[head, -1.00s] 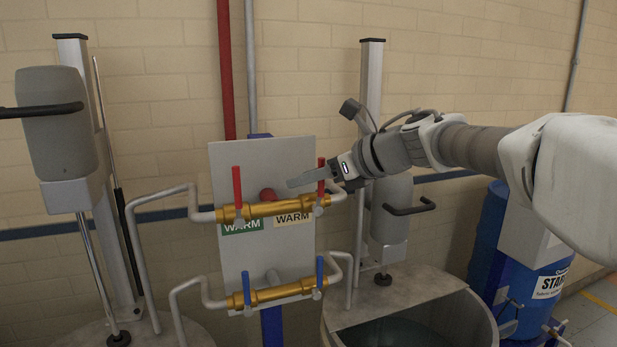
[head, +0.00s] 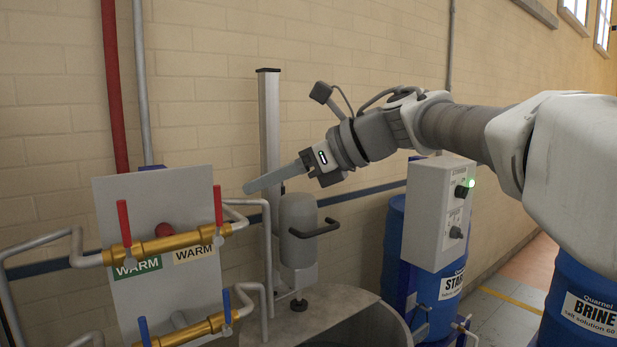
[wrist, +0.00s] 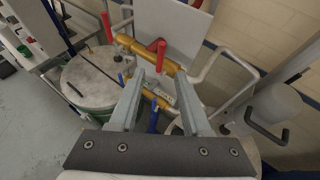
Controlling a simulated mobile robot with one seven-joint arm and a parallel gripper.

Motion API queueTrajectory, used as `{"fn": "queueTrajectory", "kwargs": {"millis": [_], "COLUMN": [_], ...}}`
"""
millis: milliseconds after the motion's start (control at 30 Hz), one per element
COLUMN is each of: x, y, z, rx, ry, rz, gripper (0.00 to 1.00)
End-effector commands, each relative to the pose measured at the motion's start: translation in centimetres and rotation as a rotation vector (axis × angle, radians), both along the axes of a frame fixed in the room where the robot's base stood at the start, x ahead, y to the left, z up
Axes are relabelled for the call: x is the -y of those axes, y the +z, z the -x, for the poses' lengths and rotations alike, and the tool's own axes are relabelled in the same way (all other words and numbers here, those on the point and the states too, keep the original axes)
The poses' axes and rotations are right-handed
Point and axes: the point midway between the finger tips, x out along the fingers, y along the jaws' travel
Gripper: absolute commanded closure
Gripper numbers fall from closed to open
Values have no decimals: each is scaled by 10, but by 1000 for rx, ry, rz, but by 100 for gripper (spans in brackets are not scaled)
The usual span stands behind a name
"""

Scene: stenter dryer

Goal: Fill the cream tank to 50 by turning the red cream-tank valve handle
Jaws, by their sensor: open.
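The right red valve handle (head: 218,205) stands upright above the cream WARM label (head: 194,254), at the right end of the upper brass pipe (head: 175,241). The left red handle (head: 124,222) stands upright above the green WARM label (head: 138,267). My gripper (head: 250,187) is open and empty, a short way right of the right red handle in the head view. In the wrist view, the right red handle (wrist: 160,55) shows just beyond and between my open fingertips (wrist: 160,76); they look apart from it. A grey tank (head: 340,325) shows at the bottom; its fill level cannot be read.
Blue handles (head: 227,305) sit on a lower brass pipe.

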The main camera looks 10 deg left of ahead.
Motion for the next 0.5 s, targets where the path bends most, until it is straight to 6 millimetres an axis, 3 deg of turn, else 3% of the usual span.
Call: {"fn": "queueTrajectory", "kwargs": {"millis": [200,500], "x": [27,32], "y": [13,16], "z": [2,3], "rx": [1,0], "ry": [-2,0], "rz": [-1,0], "gripper": [52,52]}}
